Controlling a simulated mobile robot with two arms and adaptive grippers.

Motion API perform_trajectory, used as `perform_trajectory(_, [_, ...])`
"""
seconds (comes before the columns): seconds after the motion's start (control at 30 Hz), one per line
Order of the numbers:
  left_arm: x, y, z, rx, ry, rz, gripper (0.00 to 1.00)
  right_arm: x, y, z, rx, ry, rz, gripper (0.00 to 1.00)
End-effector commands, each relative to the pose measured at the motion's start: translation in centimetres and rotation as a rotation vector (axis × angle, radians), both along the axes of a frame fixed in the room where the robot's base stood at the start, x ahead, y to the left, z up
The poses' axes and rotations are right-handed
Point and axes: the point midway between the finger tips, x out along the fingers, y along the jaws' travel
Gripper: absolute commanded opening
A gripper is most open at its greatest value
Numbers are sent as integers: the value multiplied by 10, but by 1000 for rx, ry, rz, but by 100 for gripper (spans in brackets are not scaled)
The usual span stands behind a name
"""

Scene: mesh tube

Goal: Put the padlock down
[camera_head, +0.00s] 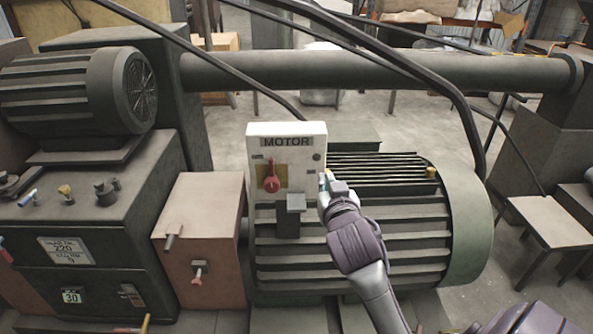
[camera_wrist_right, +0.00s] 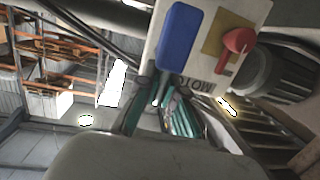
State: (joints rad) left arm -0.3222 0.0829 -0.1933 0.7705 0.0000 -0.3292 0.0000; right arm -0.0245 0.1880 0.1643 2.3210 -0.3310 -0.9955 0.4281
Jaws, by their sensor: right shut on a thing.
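The blue padlock (camera_wrist_right: 178,38) shows in the right wrist view, just beyond my right gripper's fingertips and in front of the white MOTOR panel. My right gripper (camera_wrist_right: 160,92) is shut on it; the padlock's shackle is hard to make out there. In the head view my right gripper (camera_head: 327,186) is at the right edge of the MOTOR panel (camera_head: 313,165), and the padlock is mostly hidden by it. I cannot tell whether the padlock touches the panel. My left gripper is not in view.
The panel carries a red rotary switch (camera_head: 271,182) on a yellow plate and a dark grey box (camera_head: 290,215) below it. A large ribbed motor (camera_head: 400,225) lies behind and to the right. Dark cables hang above. A brown box (camera_head: 205,235) stands at left.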

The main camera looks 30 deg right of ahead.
Motion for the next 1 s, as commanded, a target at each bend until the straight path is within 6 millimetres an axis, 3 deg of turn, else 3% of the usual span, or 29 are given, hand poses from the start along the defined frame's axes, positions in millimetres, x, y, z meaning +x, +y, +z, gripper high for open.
perform_trajectory(0.03, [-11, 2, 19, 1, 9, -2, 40, 0, -8, 26, 1, -2, -20, 0])
perform_trajectory(0.13, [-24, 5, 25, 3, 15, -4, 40, -1, -19, 41, 2, 0, -47, 0])
perform_trajectory(0.27, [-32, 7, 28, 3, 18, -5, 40, 1, -26, 46, 2, 1, -64, 0])
perform_trajectory(0.37, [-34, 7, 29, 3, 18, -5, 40, 12, -23, 38, 3, 4, -66, 0])
perform_trajectory(0.7, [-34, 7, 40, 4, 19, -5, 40, 84, 1, -7, 1, 4, -65, 0])
perform_trajectory(0.83, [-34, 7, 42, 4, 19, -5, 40, 102, 7, -18, 0, 1, -65, 0])
perform_trajectory(1.0, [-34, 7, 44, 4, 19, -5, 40, 109, 10, -28, -1, 2, -64, 0])
